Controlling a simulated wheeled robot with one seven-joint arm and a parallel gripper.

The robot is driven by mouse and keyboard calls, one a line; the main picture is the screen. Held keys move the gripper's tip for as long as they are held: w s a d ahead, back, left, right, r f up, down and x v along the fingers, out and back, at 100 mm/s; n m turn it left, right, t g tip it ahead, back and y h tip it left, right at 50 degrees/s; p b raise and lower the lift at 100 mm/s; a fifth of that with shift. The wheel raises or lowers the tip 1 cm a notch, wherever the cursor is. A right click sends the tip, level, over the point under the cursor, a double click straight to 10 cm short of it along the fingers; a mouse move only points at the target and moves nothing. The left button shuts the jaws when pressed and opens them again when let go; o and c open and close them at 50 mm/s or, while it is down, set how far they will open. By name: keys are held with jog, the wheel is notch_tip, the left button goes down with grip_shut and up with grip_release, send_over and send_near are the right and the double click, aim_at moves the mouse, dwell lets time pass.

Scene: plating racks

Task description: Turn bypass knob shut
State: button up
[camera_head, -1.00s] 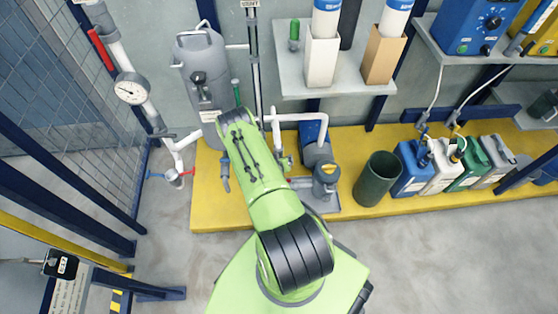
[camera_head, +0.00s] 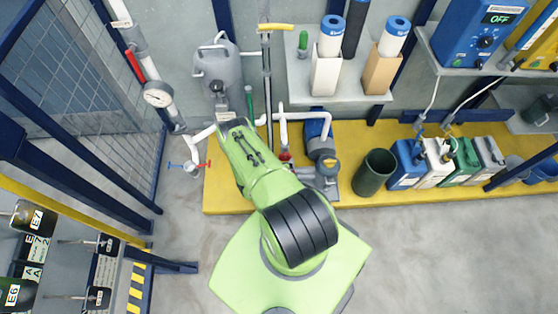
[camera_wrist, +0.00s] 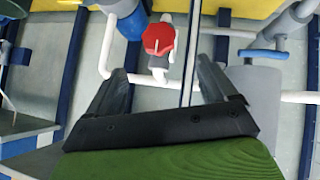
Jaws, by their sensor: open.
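A red faceted knob (camera_wrist: 158,38) sits on a short white pipe fitting in the wrist view, just beyond my fingertips and between their lines. It looks like the bypass knob, but I see no label. My gripper (camera_wrist: 160,66) is open and empty, with one dark finger on each side and a clear gap to the knob. In the head view a small red part (camera_head: 285,154) on the white pipe beside the blue pump seems to be the same knob.
A grey tank (camera_head: 217,72) and a vertical pipe stand behind my arm. A valve with red and blue handles (camera_head: 190,166) is to the left. The pump (camera_head: 322,140), green bin (camera_head: 374,172) and several canisters stand on the yellow platform (camera_head: 232,198). The grey floor on the right is clear.

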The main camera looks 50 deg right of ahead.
jog(key=p+v, duration=0.3)
jog(key=p, duration=0.1)
jog(key=shift+s+a+r, duration=0.15)
jog(key=shift+a+r, duration=0.05)
jog(key=shift+r, duration=0.1)
